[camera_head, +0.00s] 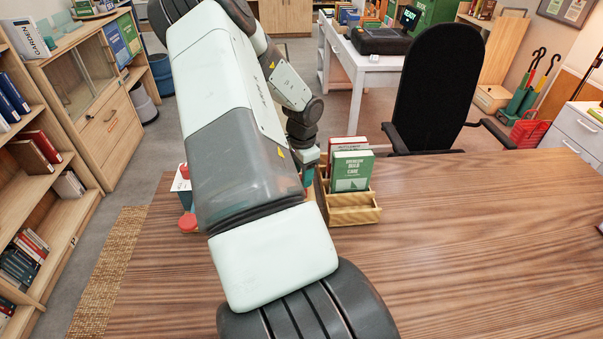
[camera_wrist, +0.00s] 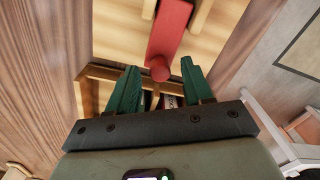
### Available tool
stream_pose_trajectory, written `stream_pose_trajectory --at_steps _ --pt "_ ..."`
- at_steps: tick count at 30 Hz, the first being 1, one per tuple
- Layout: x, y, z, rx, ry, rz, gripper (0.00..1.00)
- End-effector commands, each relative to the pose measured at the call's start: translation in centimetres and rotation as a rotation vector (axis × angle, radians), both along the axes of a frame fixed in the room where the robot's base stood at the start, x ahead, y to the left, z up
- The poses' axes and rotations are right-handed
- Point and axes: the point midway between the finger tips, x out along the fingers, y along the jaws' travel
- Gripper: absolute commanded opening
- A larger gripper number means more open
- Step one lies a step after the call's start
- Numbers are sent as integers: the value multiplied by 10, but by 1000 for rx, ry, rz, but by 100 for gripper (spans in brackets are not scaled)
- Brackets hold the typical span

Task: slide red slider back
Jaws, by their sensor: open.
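A red bar with a rounded end (camera_wrist: 166,45), which looks like the red slider, runs down from the top of the wrist view over a pale wooden surface. My gripper (camera_wrist: 160,67) is open, with two green fingers. The bar's rounded end appears between the fingertips, with gaps on both sides; I cannot tell its depth or whether it touches. In the head view my arm hides most of this area, and a green part of my gripper (camera_head: 308,175) shows beside the book holder. A rounded red piece (camera_head: 187,222) shows left of my arm; I cannot tell whether it is the slider.
A wooden book holder (camera_head: 352,213) with a green book (camera_head: 351,172) and a red-edged book stands close right of my gripper. A black chair (camera_head: 430,85) is behind the table (camera_head: 470,250). The table's right side is clear. A woven mat (camera_head: 112,265) lies at left.

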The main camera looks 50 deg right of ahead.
Motion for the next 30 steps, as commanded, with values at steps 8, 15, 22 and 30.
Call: stream_pose_trajectory --at_steps 8,15,22,30 --pt "0 0 -4 0 -1 -1 51" --pt "0 0 -4 0 0 -1 24" --pt "0 0 -4 0 0 -1 0" --pt "-5 -5 -4 0 0 -4 0"
